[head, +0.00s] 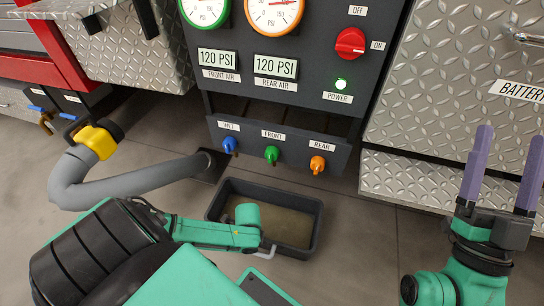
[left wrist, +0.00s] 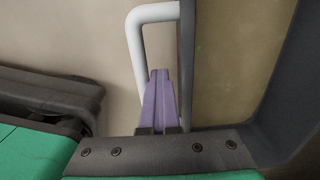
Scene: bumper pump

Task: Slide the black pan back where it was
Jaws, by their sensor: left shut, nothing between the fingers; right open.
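The black pan (head: 316,225) is an open tray on the floor, below the pump panel. Its brownish inside and one dark wall (left wrist: 187,60) show in the left wrist view. A pale bar handle (left wrist: 137,55) sticks out from that wall; a bit of it (head: 268,253) shows in the head view. My left gripper (left wrist: 161,72) is shut and empty, its purple fingertips seen between the handle's bar and the pan wall; depth is hard to tell. My arm hides it in the head view. My right gripper (head: 508,140) is open and empty, right of the pan.
The panel's blue (head: 230,146), green (head: 271,154) and orange (head: 317,164) drain valves sit above the pan. A grey hose (head: 130,183) with a yellow coupling (head: 97,141) lies left. Diamond-plate cabinets (head: 455,90) stand at right. Bare floor (head: 360,245) lies right of the pan.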

